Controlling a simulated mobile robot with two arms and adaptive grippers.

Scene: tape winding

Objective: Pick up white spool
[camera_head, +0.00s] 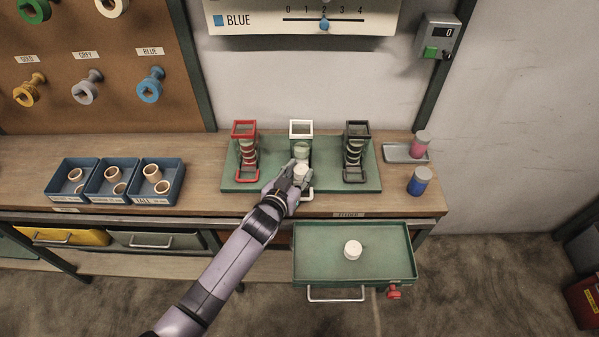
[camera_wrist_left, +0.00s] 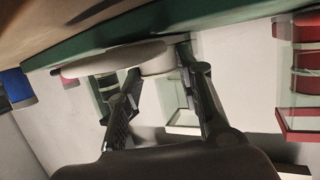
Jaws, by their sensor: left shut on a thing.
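A white spool (camera_head: 301,171) is at the front of the white-framed stand (camera_head: 301,128) on the green base. My left gripper (camera_head: 297,175) is shut on this spool, and its fingers hide part of it. In the left wrist view, the pale spool (camera_wrist_left: 157,62) shows between the fingertips of my left gripper (camera_wrist_left: 160,85). Whether the spool still touches the stand cannot be told. Another white spool (camera_head: 352,250) stands in the open green drawer (camera_head: 390,268). My right gripper is not in view.
A red-framed stand (camera_head: 244,130) and a black-framed stand (camera_head: 357,130) flank the white one on the green base (camera_head: 232,182). Blue bins (camera_head: 110,198) hold beige rings at left. Pink and blue jars (camera_head: 419,182) are at right. The open drawer juts out below the bench.

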